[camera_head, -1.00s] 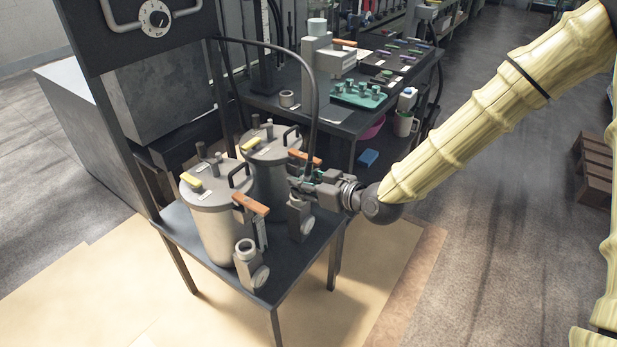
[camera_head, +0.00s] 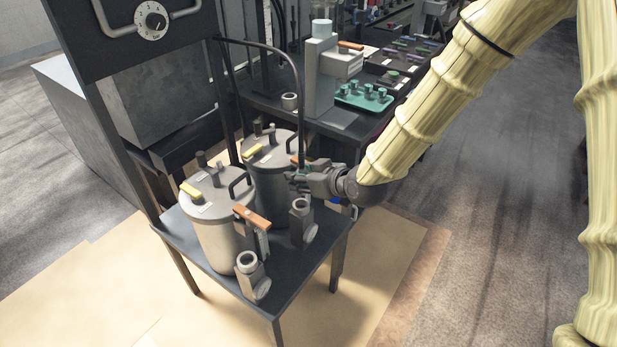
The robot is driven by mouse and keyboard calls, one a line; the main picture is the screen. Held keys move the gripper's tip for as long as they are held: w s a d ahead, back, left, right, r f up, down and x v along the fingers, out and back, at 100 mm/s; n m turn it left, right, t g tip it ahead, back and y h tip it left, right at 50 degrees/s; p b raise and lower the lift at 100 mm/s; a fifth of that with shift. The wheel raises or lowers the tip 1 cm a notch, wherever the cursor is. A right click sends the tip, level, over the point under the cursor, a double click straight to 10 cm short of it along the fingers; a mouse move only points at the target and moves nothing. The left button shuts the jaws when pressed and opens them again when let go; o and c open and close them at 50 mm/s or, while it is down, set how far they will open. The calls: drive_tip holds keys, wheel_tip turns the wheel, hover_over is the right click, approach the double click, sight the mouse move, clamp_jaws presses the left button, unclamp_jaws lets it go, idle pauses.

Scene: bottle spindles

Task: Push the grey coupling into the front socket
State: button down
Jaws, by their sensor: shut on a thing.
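My gripper (camera_head: 298,181) is shut on the lower end of a black hose (camera_head: 298,85), beside the rear grey vessel (camera_head: 264,180). The grey coupling at that end is mostly hidden by the fingers. The front socket (camera_head: 247,261) is a grey upright ring on a block, at the foot of the front vessel (camera_head: 219,235). It is empty, and lies below and to the left of my gripper, well apart from it. A similar rear socket (camera_head: 301,207) stands just below my gripper.
Both vessels stand on a dark table (camera_head: 283,284). An orange lever (camera_head: 252,217) sticks out above the front socket. A panel with a dial (camera_head: 152,20) stands at the left. Behind, a bench holds a green tray (camera_head: 364,100) and a grey machine (camera_head: 325,75).

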sight(301, 194)
drive_tip(key=shift+a+f+b, duration=0.25)
drive_tip(key=shift+f+b, duration=0.2)
drive_tip(key=shift+f, duration=0.25)
drive_tip(key=shift+s+f+b, duration=0.1)
drive_tip(key=shift+f+b, duration=0.9)
drive_tip(key=shift+f, duration=0.25)
drive_tip(key=shift+d+f+b, duration=0.15)
drive_tip(key=shift+f+b, duration=0.35)
drive_tip(key=shift+f, duration=0.75)
drive_tip(key=c, duration=0.9)
unclamp_jaws()
drive_tip(key=shift+r, duration=0.1)
drive_tip(key=shift+c, duration=0.2)
drive_tip(key=shift+r, duration=0.1)
drive_tip(key=v, duration=1.1)
drive_tip(key=shift+s+d+r, duration=0.2)
drive_tip(key=shift+d+r, duration=0.05)
